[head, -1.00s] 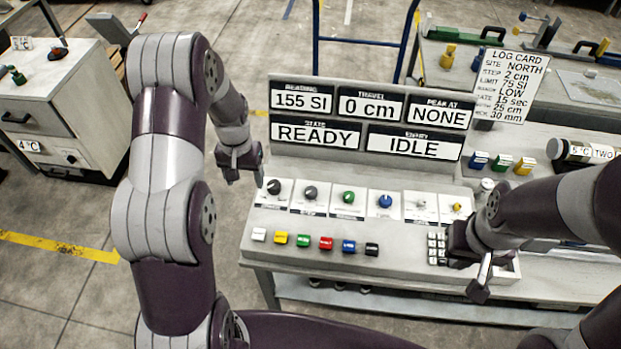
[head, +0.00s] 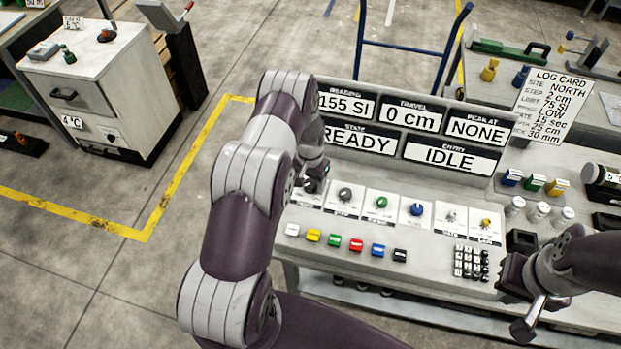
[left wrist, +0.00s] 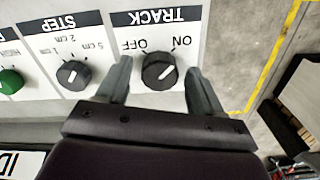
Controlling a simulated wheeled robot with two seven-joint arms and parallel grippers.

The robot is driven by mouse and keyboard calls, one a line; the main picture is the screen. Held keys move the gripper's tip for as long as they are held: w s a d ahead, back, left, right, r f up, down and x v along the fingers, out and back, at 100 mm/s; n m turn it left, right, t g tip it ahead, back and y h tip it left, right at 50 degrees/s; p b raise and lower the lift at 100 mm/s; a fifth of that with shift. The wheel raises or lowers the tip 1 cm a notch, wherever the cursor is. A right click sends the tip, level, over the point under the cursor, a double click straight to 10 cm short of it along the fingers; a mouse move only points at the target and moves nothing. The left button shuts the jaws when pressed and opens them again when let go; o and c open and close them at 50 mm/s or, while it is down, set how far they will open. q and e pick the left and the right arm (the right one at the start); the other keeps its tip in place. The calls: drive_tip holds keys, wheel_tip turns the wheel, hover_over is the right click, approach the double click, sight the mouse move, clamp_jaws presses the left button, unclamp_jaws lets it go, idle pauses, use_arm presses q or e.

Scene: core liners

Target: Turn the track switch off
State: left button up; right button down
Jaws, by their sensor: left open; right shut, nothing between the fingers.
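The black TRACK switch (left wrist: 159,71) is a round knob on a white plate in the left wrist view, seen upside down with ON and OFF labels. Its white pointer line points toward the ON side. My left gripper (left wrist: 163,88) is open, with one finger on each side of the knob; I cannot tell whether they touch it. In the head view my left gripper (head: 314,172) is at the left end of the knob row and partly hides the TRACK switch (head: 310,187). My right gripper (head: 530,318) is shut and empty, right of the keypad.
The black STEP knob (left wrist: 73,74) sits beside the TRACK switch. A row of coloured buttons (head: 334,241) and a keypad (head: 471,262) lie on the console. The display board (head: 406,135) stands behind, reading READY and IDLE. White cylinders (head: 539,212) stand at right.

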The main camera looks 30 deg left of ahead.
use_arm(q)
drive_tip(key=shift+f, duration=0.15)
drive_tip(key=c, duration=1.1)
drive_tip(key=shift+o, duration=0.2)
